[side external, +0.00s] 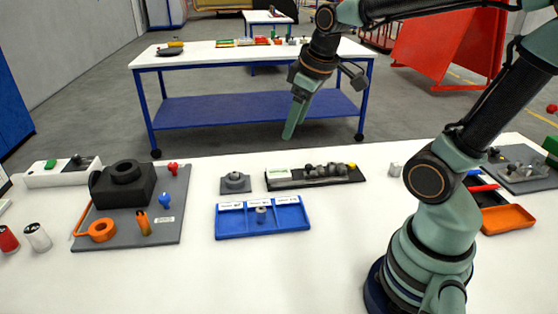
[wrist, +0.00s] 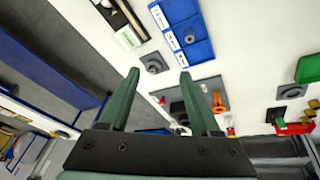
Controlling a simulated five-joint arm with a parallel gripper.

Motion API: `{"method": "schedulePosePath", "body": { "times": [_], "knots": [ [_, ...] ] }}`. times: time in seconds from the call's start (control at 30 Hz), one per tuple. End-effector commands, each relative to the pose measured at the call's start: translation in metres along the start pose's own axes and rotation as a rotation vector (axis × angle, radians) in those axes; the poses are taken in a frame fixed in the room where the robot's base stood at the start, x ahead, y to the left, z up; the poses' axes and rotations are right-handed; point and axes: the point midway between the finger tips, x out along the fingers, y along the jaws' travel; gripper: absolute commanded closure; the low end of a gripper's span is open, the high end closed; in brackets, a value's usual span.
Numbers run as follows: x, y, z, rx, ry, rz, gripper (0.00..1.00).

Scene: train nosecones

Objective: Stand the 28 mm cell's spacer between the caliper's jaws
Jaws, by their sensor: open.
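A blue tray (side external: 232,225) with white-labelled cells lies on the white table; the label text is too small to read. One grey spacer (side external: 261,215) stands in its middle cell, and it also shows in the wrist view (wrist: 189,38). A long dark fixture with a white block at its left end, which looks like the caliper (side external: 315,176), lies behind the tray; its jaws are not clear. My gripper (side external: 291,132) hangs high above the table, beyond its back edge in the picture, apart from everything. In the wrist view its fingers (wrist: 160,73) are spread and empty.
A small grey block with a round top (side external: 235,183) sits left of the caliper. A grey board (side external: 165,228) with a black housing (side external: 122,185) and an orange ring part (side external: 102,230) lies left. An orange tray (side external: 508,219) is right.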

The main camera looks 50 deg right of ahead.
Motion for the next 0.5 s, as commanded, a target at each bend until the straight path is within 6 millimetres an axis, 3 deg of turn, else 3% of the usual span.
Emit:
{"method": "schedulePosePath", "body": {
  "times": [0.1,0.2,0.5],
  "knots": [
    [-0.012,-0.035,0.006,0.081,0.076,-0.016,0.36],
    [-0.017,-0.052,0.011,0.142,0.117,-0.034,0.36],
    [-0.019,-0.066,0.016,0.204,0.148,-0.054,0.36]
  ]
}}
